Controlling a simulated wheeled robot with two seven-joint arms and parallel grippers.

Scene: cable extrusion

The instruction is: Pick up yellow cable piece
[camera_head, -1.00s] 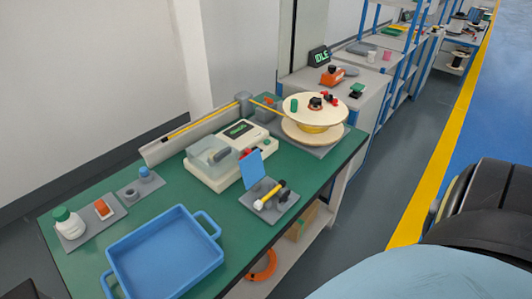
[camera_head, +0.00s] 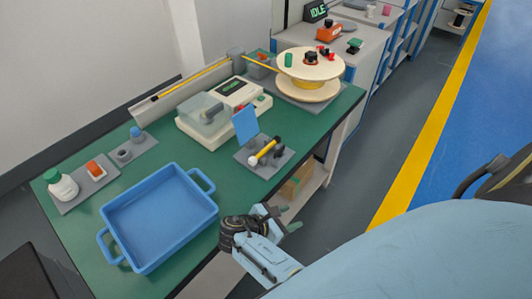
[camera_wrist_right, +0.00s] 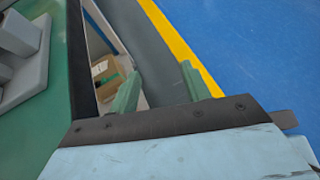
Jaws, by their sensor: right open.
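A yellow cable (camera_head: 190,80) lies along the long grey channel at the back left of the green table in the head view. A yellow strand also runs from the channel's right end to the spool (camera_head: 310,65). My right gripper (camera_head: 284,218) is beyond the table's front edge, right of the blue tray and well away from the cable. In the right wrist view its two green fingers (camera_wrist_right: 161,85) are apart with nothing between them. My left gripper is not in view.
The blue tray (camera_head: 204,211) is empty at the front. A machine with a clear cover (camera_head: 205,112) and a tool holder (camera_head: 250,164) stand between the gripper and channel. A cardboard box (camera_wrist_right: 108,78) sits on the shelf below.

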